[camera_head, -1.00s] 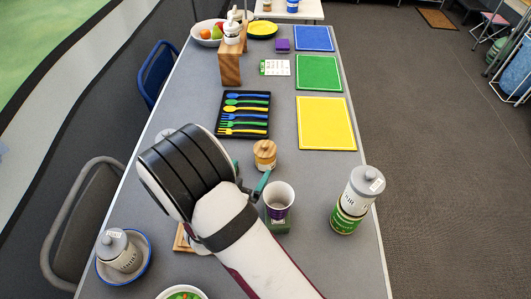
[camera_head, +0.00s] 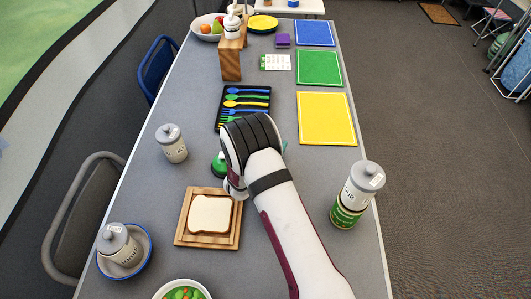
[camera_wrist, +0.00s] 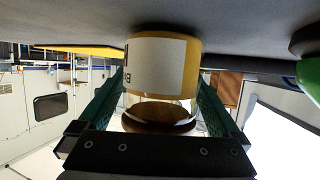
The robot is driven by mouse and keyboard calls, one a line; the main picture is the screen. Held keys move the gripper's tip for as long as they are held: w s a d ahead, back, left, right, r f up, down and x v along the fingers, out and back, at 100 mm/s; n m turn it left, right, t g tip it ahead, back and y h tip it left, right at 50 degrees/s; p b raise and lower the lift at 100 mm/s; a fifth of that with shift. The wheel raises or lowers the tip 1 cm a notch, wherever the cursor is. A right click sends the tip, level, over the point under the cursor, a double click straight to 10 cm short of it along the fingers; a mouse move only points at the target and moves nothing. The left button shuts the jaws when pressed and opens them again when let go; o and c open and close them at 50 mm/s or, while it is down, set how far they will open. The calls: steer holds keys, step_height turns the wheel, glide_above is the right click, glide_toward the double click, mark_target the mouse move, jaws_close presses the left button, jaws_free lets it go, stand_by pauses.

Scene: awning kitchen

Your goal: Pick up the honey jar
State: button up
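The honey jar (camera_wrist: 160,68) fills the middle of the wrist view, upside down in that picture. It has amber contents, a pale label and a brown wooden lid (camera_wrist: 158,118). My gripper (camera_wrist: 162,82) has its two teal fingers apart, one on each side of the jar. A thin gap seems to show beside the lid, and I see no firm contact. In the head view my arm hides the jar, and only a bit of teal finger shows past the wrist.
A green object (camera_head: 218,165) stands close to my wrist's left. Bread (camera_head: 210,214) on a wooden board (camera_head: 187,238) lies nearer. A grey-lidded jar (camera_head: 172,144) is to the left and a tall canister (camera_head: 357,195) to the right. A cutlery tray (camera_head: 221,104) and yellow mat (camera_head: 326,118) lie beyond.

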jaws_close()
stand_by(0.4)
